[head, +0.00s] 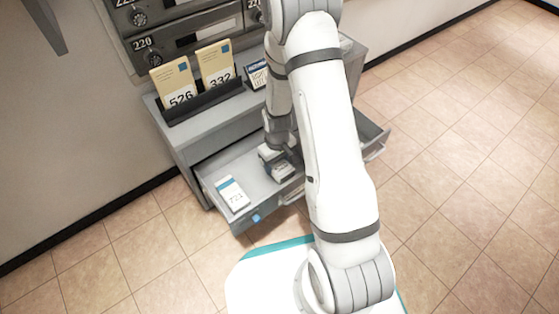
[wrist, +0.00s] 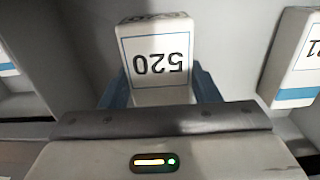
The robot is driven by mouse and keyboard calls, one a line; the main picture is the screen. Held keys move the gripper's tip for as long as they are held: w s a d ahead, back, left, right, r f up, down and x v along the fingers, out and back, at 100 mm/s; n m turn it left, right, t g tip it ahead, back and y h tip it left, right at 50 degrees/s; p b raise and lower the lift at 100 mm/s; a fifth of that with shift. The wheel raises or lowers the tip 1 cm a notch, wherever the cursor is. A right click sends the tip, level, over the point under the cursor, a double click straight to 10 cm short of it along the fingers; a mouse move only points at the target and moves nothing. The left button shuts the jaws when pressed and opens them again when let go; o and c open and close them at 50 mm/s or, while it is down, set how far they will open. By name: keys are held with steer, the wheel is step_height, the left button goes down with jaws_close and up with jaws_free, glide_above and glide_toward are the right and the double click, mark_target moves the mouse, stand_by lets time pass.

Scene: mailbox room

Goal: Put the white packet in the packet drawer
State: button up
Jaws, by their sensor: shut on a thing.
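The white packet (wrist: 155,45), marked 520, is between the blue fingers of my gripper (wrist: 160,88) in the wrist view. My gripper is shut on it. In the head view my gripper (head: 279,163) is down inside the open packet drawer (head: 228,166), and my arm hides part of it. The held packet is hard to make out there. I cannot tell whether the packet touches the drawer floor (wrist: 235,30).
Another white packet with a blue band (head: 232,195) lies in the drawer's left part; it also shows at the right of the wrist view (wrist: 295,60). Envelopes 526 (head: 175,83) and 332 (head: 215,64) stand in a dark rack on the cabinet top. Tiled floor is clear at right.

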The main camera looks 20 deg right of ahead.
steer(key=o, duration=1.1)
steer(key=shift+o, duration=0.2)
step_height(320, 180, up, 8)
steer(key=p, duration=0.4)
steer(key=s+r+m+t+p, duration=0.15)
steer(key=r+p, duration=0.75)
steer(key=r, duration=0.9)
steer(key=s+r+m+p, duration=0.1)
steer(key=s+r+p, duration=0.2)
steer(key=r+p, duration=1)
steer(key=s+r+p, duration=0.4)
steer(key=r+p, duration=0.1)
steer(key=r, duration=0.6)
steer(key=s+d+r+m+p, duration=0.1)
steer(key=s+r+p, duration=0.3)
steer(key=r, duration=0.7)
steer(key=s+r+m+t+p, duration=0.1)
steer(key=s+r+p, duration=0.4)
steer(key=r, duration=0.7)
steer(key=shift+d+p, duration=0.2)
steer(key=shift+p, duration=0.1)
steer(key=shift+c, duration=0.5)
